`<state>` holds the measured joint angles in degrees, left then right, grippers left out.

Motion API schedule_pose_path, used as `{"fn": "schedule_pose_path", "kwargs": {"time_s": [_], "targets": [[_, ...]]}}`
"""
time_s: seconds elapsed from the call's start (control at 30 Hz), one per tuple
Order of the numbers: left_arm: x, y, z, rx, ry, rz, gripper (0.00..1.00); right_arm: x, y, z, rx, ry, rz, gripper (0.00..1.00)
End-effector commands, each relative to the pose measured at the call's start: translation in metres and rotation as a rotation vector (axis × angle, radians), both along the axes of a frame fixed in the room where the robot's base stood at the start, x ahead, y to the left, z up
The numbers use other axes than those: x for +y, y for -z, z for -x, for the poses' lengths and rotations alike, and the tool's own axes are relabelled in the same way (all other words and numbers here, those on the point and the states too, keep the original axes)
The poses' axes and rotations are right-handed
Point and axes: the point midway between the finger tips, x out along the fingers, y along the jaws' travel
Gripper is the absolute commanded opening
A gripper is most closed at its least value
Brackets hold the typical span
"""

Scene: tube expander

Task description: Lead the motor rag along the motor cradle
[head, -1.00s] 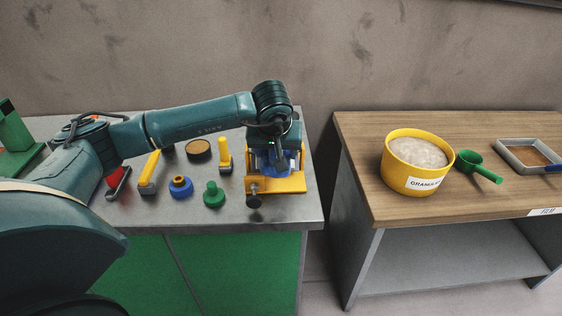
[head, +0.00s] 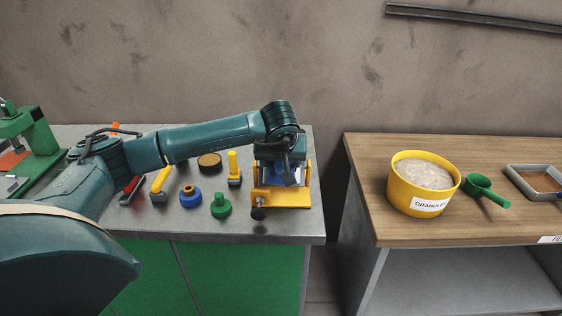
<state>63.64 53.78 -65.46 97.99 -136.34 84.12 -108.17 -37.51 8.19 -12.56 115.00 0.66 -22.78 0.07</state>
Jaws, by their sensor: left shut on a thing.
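The yellow motor cradle (head: 282,200) stands at the right end of the metal bench, with a dark knob (head: 258,214) at its front. My left gripper (head: 285,172) reaches down over the cradle from behind and above. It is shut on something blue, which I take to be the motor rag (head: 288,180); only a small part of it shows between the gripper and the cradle. The gripper and cradle hide most of it, and I cannot tell whether it touches the cradle. My right gripper is not in view.
On the bench (head: 180,222) left of the cradle stand a yellow-handled tool (head: 234,166), a green knob (head: 220,206), a blue ring-shaped part (head: 190,196) and a brown-topped tin (head: 209,161). A gap separates the wooden table (head: 420,232), with its yellow granule tub (head: 400,190).

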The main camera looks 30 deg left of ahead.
Motion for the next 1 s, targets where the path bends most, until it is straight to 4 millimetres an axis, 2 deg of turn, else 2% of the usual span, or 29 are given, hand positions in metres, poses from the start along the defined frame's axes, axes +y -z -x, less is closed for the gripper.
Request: {"fn": "schedule_pose_path", "kwargs": {"time_s": [0.1, 0.2, 0.27, 0.3, 0.5, 0.7, 1.0], "targets": [[0.004, 0.021, -0.008, 0.001, -0.002, 0.001, 0.32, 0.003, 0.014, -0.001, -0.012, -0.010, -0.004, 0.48], [0.010, 0.039, -0.016, 0.002, -0.002, 0.001, 0.32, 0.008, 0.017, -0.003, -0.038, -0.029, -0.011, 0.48], [0.015, 0.019, -0.026, -0.004, -0.004, 0.002, 0.32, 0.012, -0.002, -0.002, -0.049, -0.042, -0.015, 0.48], [0.018, 0.014, -0.032, -0.004, -0.003, 0.003, 0.32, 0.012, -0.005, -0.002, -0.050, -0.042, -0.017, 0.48], [0.032, -0.003, -0.055, -0.001, -0.001, 0.002, 0.32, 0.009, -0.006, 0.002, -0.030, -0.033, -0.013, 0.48], [0.040, -0.011, -0.067, -0.002, 0.001, 0.001, 0.32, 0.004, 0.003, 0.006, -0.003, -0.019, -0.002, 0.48], [0.041, -0.013, -0.070, -0.006, 0.003, 0.002, 0.31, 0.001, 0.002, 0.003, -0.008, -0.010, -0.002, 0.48]]}}
